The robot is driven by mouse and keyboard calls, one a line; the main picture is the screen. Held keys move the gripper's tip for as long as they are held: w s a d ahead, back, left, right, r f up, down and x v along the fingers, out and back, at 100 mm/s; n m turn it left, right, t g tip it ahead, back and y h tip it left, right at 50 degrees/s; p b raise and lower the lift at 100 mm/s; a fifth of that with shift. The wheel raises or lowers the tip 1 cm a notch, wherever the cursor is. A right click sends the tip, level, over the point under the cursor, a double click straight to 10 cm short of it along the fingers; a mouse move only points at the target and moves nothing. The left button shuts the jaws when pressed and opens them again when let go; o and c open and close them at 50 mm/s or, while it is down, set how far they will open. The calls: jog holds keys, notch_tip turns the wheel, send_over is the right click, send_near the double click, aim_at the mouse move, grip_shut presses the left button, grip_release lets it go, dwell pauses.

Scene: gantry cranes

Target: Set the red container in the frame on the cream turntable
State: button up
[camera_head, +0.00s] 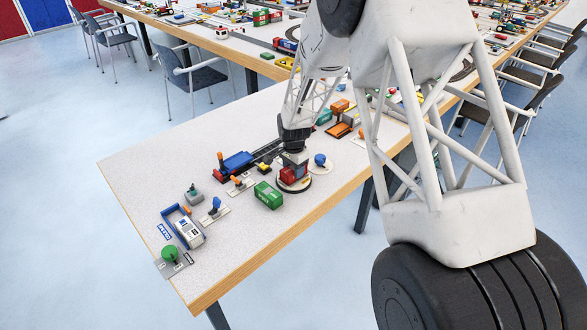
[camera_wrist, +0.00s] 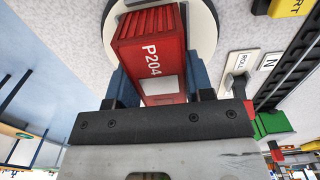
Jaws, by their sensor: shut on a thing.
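The red container (camera_head: 288,175), marked P204, is between the fingers of my gripper (camera_head: 294,163), which is shut on it. In the wrist view the red container (camera_wrist: 152,52) points away from my gripper (camera_wrist: 158,88), over the cream turntable (camera_wrist: 207,30). Blue-grey upright parts (camera_wrist: 200,76) flank the container; I cannot tell whether they are the frame or my fingers. In the head view the cream turntable (camera_head: 306,186) lies right under the container. Whether the container touches it is hidden.
A green container (camera_head: 268,195) lies just left of the turntable. A blue knob (camera_head: 320,159) on a pale disc stands close on the right. A blue wagon (camera_head: 236,162) and track are behind left. The table's front edge (camera_head: 270,257) is near; the front table area is clear.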

jog(key=shift+f, duration=0.15)
jog(key=o, duration=0.9)
jog(key=shift+o, duration=0.2)
jog(key=shift+r, duration=0.2)
jog(key=shift+r, duration=3.3)
jog(key=shift+r, duration=0.15)
